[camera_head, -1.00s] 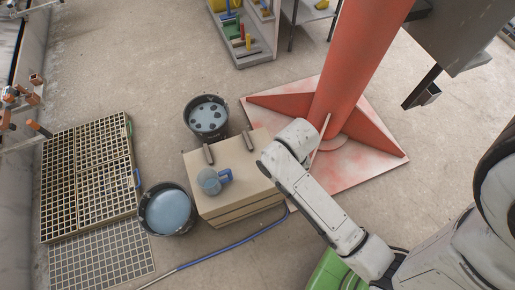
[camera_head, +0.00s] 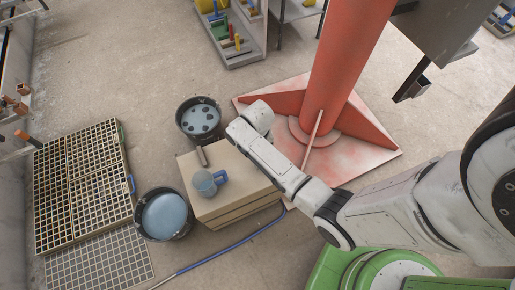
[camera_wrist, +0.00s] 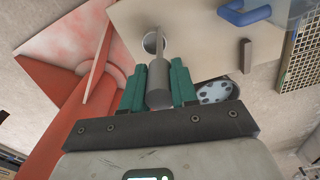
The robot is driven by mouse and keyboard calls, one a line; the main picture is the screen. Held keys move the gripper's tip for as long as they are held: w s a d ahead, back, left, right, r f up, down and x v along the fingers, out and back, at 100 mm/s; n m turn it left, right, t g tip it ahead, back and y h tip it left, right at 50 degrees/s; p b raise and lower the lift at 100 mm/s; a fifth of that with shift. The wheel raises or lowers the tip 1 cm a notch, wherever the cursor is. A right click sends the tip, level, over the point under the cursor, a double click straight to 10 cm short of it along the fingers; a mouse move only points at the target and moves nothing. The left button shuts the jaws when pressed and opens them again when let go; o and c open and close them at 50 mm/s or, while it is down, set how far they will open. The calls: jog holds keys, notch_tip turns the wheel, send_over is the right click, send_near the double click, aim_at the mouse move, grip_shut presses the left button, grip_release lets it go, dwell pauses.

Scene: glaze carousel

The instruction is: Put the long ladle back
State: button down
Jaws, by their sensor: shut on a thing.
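My gripper (camera_wrist: 158,85) has teal fingers and is shut on a grey cylindrical handle (camera_wrist: 158,97), which I take to be the long ladle's. A thin shaft runs from it toward a small round cup or opening (camera_wrist: 152,43) at the edge of the tan box top; I cannot tell which, nor whether they touch. In the head view my arm's white end hides the gripper and the held handle. Another dark handle (camera_head: 202,157) stands on the box (camera_head: 228,187); it also shows in the wrist view (camera_wrist: 246,55).
A jug with a blue handle (camera_head: 208,183) stands on the box. A bucket with dark spots (camera_head: 199,117) is behind it, and a bucket of blue liquid (camera_head: 164,214) is to its left. Grates (camera_head: 90,185) lie farther left. A red column (camera_head: 345,60) stands close right.

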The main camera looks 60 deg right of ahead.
jog(key=shift+f, duration=1.4)
jog(key=shift+f, duration=0.2)
jog(key=c, duration=0.9)
grip_release()
jog(key=shift+o, duration=0.2)
jog(key=shift+r, duration=0.1)
